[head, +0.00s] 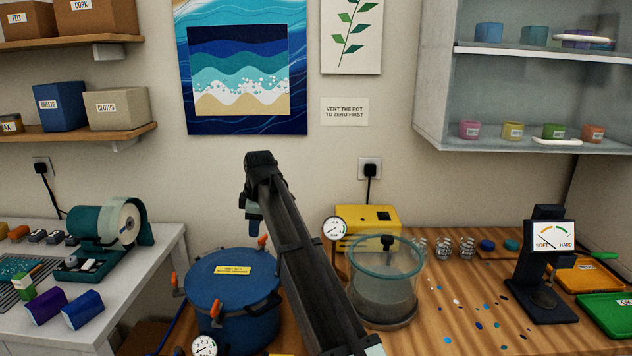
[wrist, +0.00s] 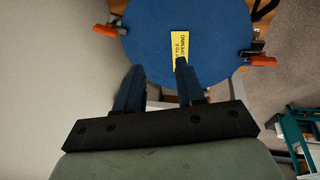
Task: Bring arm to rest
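My arm rises from the bottom middle of the head view and bends down at its top. My gripper (head: 254,236) hangs there, above the back of the blue pressure pot (head: 232,312). In the wrist view my gripper (wrist: 159,66) shows two dark blue fingers standing apart with nothing between them. The pot's round blue lid (wrist: 215,35) lies beyond the fingertips, with a yellow label (wrist: 180,48) partly covered by the right finger. The lid is on the pot, and orange clamp handles (wrist: 262,61) stand at its rim.
A clear vacuum chamber (head: 385,290) and a yellow pump (head: 368,225) stand right of my arm. A hardness tester (head: 545,265) and colored trays (head: 610,312) are farther right. A grinder (head: 108,238) stands on the left bench.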

